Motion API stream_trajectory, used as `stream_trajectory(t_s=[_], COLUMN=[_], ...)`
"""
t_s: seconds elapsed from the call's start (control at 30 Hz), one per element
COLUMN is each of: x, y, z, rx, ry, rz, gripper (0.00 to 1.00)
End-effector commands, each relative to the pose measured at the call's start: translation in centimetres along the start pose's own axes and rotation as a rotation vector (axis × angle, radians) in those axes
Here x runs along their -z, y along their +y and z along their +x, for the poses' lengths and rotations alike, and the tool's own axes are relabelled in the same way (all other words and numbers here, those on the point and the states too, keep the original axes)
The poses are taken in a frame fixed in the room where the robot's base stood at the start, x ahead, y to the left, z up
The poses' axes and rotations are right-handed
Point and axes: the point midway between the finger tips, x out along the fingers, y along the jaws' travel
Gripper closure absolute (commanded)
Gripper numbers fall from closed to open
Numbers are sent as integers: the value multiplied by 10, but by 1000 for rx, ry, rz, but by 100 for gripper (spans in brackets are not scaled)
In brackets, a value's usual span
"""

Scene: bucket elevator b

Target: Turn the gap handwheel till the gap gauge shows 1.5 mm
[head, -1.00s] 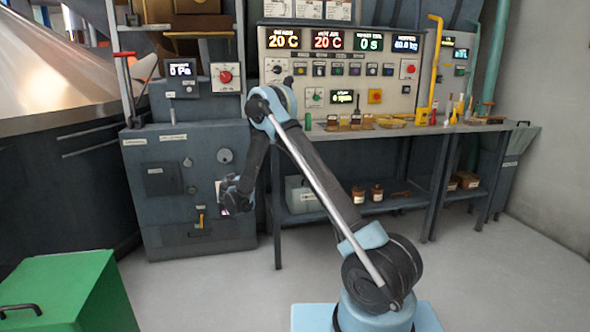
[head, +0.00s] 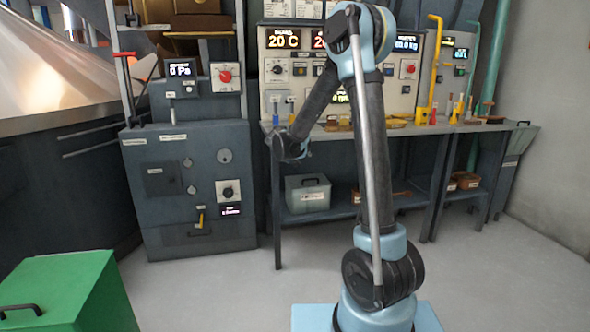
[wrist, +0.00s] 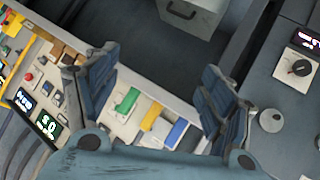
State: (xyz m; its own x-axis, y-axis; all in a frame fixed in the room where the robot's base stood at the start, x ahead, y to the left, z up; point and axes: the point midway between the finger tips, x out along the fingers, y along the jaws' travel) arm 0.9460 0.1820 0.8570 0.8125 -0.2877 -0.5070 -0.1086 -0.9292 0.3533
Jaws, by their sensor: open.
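A dark round knob (head: 228,190) on a white plate is on the front of the dark grey cabinet, with a small lit display (head: 231,211) just below it. The knob (wrist: 300,67) and display (wrist: 306,38) also show at the right of the wrist view. Their labels are too small to read, so I cannot tell surely that they are the gap handwheel and gauge. My gripper (head: 284,150) is to the right of the cabinet by the bench edge, apart from the knob. In the wrist view my gripper (wrist: 160,100) is open and empty.
A round grey fitting (head: 225,156) sits above the knob, and a yellow lever (head: 201,217) lower left. A bench (head: 410,128) with a control panel stands right of the cabinet, with a grey box (head: 308,193) below. A green box (head: 70,285) is front left. The floor between is clear.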

Motion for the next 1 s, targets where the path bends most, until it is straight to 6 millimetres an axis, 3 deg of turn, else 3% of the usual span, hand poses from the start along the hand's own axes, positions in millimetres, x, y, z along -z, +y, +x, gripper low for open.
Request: stream_trajectory(t_s=[0.03, 0.2, 0.5, 0.8, 1.0], x=[-6, -30, -84, -148, -195], y=[17, 62, 129, 177, 198], z=[-8, -32, -82, -136, -173], rx=[-4, -7, 6, 43, 82], ry=[-25, -109, -255, -393, -478], rz=[4, 8, 17, 29, 37], gripper=[25, 25, 25, 25, 25])
